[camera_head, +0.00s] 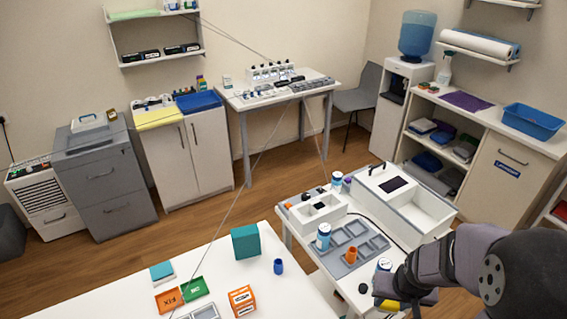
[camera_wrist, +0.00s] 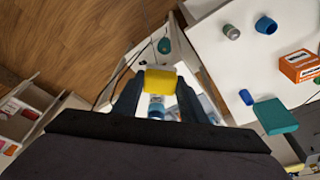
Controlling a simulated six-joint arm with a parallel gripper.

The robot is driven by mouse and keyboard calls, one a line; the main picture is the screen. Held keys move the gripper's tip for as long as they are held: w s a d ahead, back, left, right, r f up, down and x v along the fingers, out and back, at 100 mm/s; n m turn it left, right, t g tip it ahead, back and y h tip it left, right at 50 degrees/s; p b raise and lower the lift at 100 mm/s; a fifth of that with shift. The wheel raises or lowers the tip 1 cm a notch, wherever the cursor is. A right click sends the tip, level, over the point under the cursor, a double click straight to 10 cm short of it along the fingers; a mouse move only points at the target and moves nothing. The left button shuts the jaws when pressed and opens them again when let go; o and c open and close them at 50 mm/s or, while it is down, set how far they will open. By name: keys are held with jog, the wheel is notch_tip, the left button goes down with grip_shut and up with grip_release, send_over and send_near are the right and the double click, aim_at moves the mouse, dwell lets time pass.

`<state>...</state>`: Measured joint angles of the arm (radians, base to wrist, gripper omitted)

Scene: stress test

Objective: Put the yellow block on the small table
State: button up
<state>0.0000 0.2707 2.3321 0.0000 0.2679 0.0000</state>
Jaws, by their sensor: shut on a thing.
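My gripper (camera_wrist: 158,88) is shut on the yellow block (camera_wrist: 160,81), which sits between the two dark fingertips in the wrist view. In the head view my gripper (camera_head: 388,292) is at the lower right, above the front end of a small white side table (camera_head: 338,292). A yellow edge of the block (camera_head: 388,305) shows below the fingers there. A bottle (camera_wrist: 157,107) shows past the block in the wrist view. I cannot tell whether the block touches anything below it.
The side table holds a grey compartment tray (camera_head: 352,240), an orange cup (camera_head: 351,255), a blue-labelled bottle (camera_head: 323,237) and a large white bin (camera_head: 410,205). The big white table (camera_head: 120,305) holds a teal block (camera_head: 245,241) and an orange box (camera_head: 242,300). Another small table (camera_head: 237,104) stands at the back.

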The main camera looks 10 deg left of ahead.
jog(key=w+a+f+n+y+b, duration=0.15)
jog(key=a+b, duration=0.25)
jog(key=a, duration=0.7)
jog(key=a+f+n+b, duration=0.3)
jog(key=a, duration=0.9)
jog(key=s+a+f+n+g+b, duration=0.1)
jog(key=s+a+n+b, duration=0.15)
jog(key=s+a, duration=0.55)
jog(key=s+a+f+n+b, duration=0.1)
jog(key=s+a+n+b, duration=0.2)
jog(key=a, duration=0.9)
jog(key=shift+m+y, duration=0.35)
jog(key=shift+m, duration=0.15)
jog(key=shift+s+f+p, duration=0.15)
jog(key=shift+f+p, duration=0.4)
jog(key=shift+f, duration=1.85)
jog(key=shift+s+f+p, duration=0.15)
jog(key=shift+f+p, duration=0.35)
jog(key=shift+f, duration=1.9)
jog(key=shift+f, duration=0.1)
jog(key=shift+f, duration=0.15)
jog(key=o, duration=1.1)
